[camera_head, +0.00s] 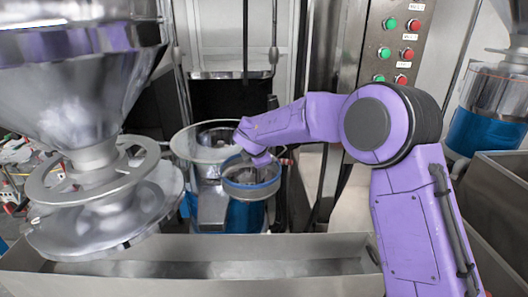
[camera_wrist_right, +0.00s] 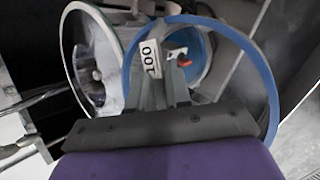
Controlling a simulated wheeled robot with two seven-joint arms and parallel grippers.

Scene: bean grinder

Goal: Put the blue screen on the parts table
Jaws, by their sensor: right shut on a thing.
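The blue screen (camera_head: 251,190) is a round ring with a blue rim, at the middle of the head view. It lies over a blue cylinder (camera_head: 243,216); I cannot tell if it touches it. My right gripper (camera_head: 263,161) reaches in from the right and is shut on the screen. In the right wrist view the blue rim of the screen (camera_wrist_right: 273,75) curves around my right gripper (camera_wrist_right: 166,75), with a white label reading 100 between the fingers. The fingertips are partly hidden in the head view. My left gripper is not in view. I cannot pick out the parts table.
A clear-rimmed round vessel (camera_head: 190,142) stands just left of the screen. A large steel hopper (camera_head: 85,80) with a flanged base fills the left. A long steel trough (camera_head: 205,269) crosses the front. A button panel (camera_head: 397,45) stands behind my arm.

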